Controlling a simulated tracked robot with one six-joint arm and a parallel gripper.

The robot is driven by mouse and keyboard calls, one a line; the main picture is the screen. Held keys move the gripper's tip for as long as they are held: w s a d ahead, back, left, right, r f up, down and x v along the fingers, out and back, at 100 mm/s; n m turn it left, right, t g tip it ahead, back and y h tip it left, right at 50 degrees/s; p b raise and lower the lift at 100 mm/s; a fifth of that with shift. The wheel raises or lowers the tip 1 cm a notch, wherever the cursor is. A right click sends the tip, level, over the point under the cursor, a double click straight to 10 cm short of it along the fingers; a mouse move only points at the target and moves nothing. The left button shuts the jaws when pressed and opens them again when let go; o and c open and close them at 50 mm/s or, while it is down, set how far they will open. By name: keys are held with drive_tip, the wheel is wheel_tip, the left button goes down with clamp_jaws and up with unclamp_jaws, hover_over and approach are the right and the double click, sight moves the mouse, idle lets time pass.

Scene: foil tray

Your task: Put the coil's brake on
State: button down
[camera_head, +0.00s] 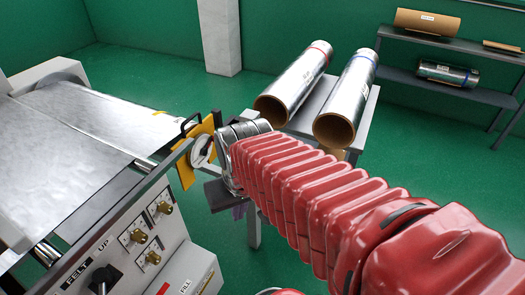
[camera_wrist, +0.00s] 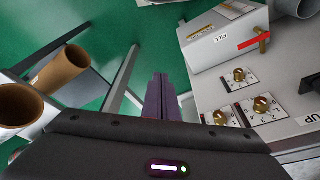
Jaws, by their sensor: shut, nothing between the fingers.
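The coil (camera_head: 60,115) is the wide silver foil on the machine at left in the head view. I cannot tell which of these parts is the brake. My gripper (camera_wrist: 160,88) shows in the wrist view as two dark purple fingers, shut together and empty.
A panel (camera_head: 125,255) with brass knobs and a black FELT UP switch is at lower left. A box (camera_wrist: 228,38) with a brass handle and red bar is upper right in the wrist view. Two foil rolls (camera_head: 345,95) lie on a stand; a shelf (camera_head: 440,85) is behind.

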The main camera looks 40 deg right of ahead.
drive_tip(key=d+f+m+g+y, duration=0.1)
drive_tip(key=d+f+m+y, duration=0.1)
drive_tip(key=f+m+y, duration=0.45)
drive_tip(key=d+f+m+g+y, duration=0.1)
drive_tip(key=d+f+m+y, duration=0.2)
drive_tip(key=f+m, duration=0.55)
drive_tip(key=w+d+m+t+h, duration=0.2)
drive_tip(key=w+d+m+t, duration=0.2)
drive_tip(key=d+m+t, duration=0.5)
drive_tip(key=w+d+m+t+h, duration=0.3)
drive_tip(key=d+m+t, duration=0.6)
drive_tip(key=m, duration=0.8)
drive_tip(key=w+d+f, duration=0.1)
drive_tip(key=w+d, duration=0.1)
drive_tip(key=d, duration=0.1)
drive_tip(key=shift+w+m+t, duration=0.2)
drive_tip(key=shift+m+t, duration=0.1)
drive_tip(key=shift+t, duration=0.1)
